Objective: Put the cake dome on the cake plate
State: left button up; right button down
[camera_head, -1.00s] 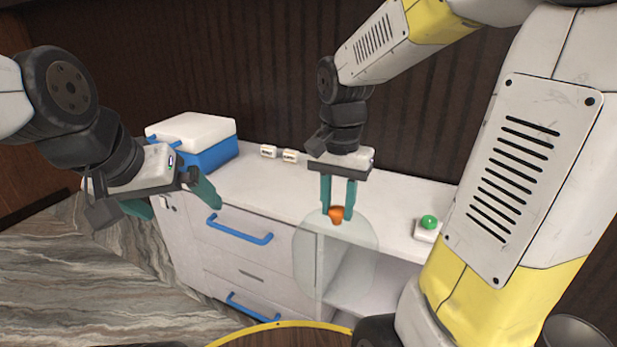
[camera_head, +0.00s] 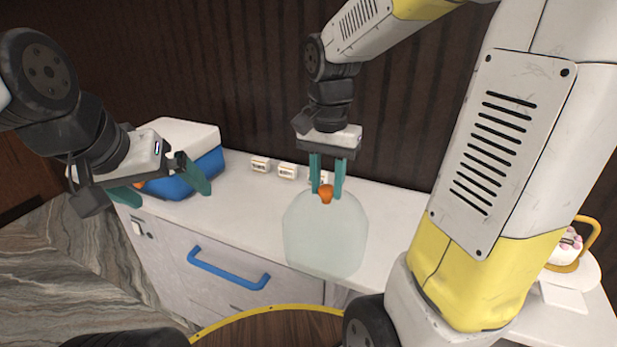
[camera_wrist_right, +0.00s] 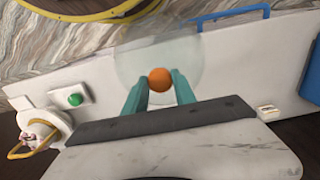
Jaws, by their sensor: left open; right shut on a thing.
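The cake dome (camera_head: 325,238) is a pale, see-through cover with an orange knob on top. My right gripper (camera_head: 326,188) is shut on that knob and holds the dome upright, in front of or over the counter's front edge. In the right wrist view the knob (camera_wrist_right: 159,80) sits between the teal fingers, with the dome (camera_wrist_right: 150,50) faint behind it. A cake stands on a pale round plate (camera_head: 583,272) at the far right of the head view, partly hidden by my right arm. My left gripper (camera_head: 165,190) is open and empty at the left, near the cooler.
A blue and white cooler (camera_head: 190,150) stands at the back left. Small white label blocks (camera_head: 287,171) stand along the back of the white counter (camera_head: 240,200). A yellow hoop (camera_head: 592,235) is by the cake. The middle counter is clear.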

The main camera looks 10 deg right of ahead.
jog(key=w+f, duration=0.2)
jog(key=w, duration=0.5)
jog(key=w+d+f, duration=0.1)
jog(key=w+f, duration=0.1)
jog(key=w, duration=0.5)
jog(key=shift+f, duration=0.55)
jog(key=c, duration=1)
grip_release()
